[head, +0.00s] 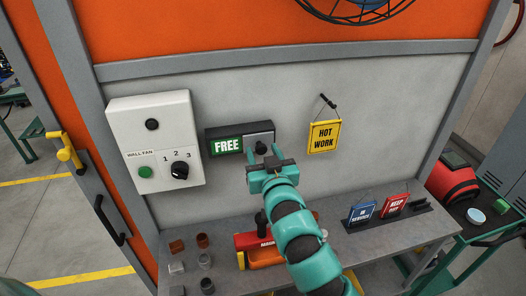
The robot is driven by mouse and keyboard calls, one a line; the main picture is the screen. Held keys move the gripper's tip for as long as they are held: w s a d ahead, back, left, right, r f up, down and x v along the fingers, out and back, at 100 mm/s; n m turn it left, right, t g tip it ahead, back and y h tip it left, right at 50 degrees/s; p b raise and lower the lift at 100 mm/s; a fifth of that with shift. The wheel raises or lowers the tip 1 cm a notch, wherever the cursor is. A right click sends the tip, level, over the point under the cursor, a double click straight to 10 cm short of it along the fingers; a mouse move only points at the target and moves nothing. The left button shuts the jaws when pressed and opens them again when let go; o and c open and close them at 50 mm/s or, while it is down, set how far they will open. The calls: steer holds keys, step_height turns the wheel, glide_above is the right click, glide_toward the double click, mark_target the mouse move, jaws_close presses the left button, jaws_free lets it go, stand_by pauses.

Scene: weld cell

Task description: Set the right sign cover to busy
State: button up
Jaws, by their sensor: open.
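The sign (227,145) is a dark wall-mounted plate with a green FREE panel showing on its left. A grey sliding cover (258,134) sits over its right half, with a dark round knob (261,148) low on it. Whatever is under the cover is hidden. My gripper (264,152) is open in front of the right half of the sign. Its two fingertips point at the wall on either side of the knob. I cannot tell whether they touch it.
A white WALL FAN box (153,160) is left of the sign. A yellow HOT WORK tag (324,136) hangs to the right. Below is a grey bench (350,240) with a red and orange tool, small blocks, and blue and red signs (362,211) in a rack.

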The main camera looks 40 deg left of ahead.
jaws_close()
steer(key=shift+s+a+f+b, duration=0.15)
steer(key=shift+s+b, duration=0.1)
steer(key=shift+b, duration=0.2)
steer(key=s+a+b, duration=0.5)
steer(key=s+b, duration=0.1)
steer(key=b, duration=0.1)
steer(key=shift+a, duration=0.15)
steer(key=shift+s, duration=0.15)
jaws_free()
steer(key=shift+s+a, duration=0.1)
